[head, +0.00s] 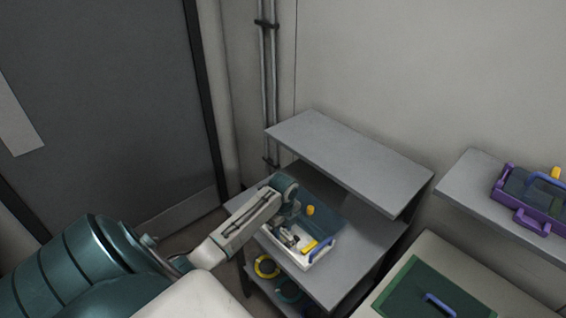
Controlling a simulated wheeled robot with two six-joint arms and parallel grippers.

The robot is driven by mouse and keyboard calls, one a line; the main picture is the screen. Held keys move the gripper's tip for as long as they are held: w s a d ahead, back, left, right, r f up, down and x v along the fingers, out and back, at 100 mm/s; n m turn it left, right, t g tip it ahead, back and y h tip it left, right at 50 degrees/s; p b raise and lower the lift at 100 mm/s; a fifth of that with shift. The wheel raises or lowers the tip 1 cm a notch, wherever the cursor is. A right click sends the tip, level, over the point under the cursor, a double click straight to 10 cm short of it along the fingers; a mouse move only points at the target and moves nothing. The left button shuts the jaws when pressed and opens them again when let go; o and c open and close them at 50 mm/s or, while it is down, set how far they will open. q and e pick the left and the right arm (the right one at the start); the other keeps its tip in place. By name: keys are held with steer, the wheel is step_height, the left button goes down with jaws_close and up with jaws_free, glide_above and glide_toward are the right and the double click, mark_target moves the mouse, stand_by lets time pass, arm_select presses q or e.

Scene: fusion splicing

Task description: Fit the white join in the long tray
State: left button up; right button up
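My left gripper (288,236) is low over a white tray with blue see-through walls (325,250) on the grey shelf unit. The fingers are small and partly covered by my wrist, so I cannot tell whether they are open or shut or hold anything. A yellow piece (310,210) and a yellow bar with a blue handle (318,250) show at the tray. I cannot make out a white join against the white tray floor. I cannot tell whether this is the long tray. My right gripper is not in view.
A grey upper shelf (350,165) overhangs behind the tray. Yellow (267,267) and teal (288,290) rings sit lower down. At the right are a purple case (528,215) on a grey shelf and a green panel with a blue handle (410,290). The grey shelf right of the tray is clear.

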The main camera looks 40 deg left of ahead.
mark_target(283, 231)
arm_select(q)
steer(key=shift+r, duration=0.55)
step_height(283, 231, up, 11)
steer(key=b, duration=0.3)
steer(key=shift+r, duration=0.15)
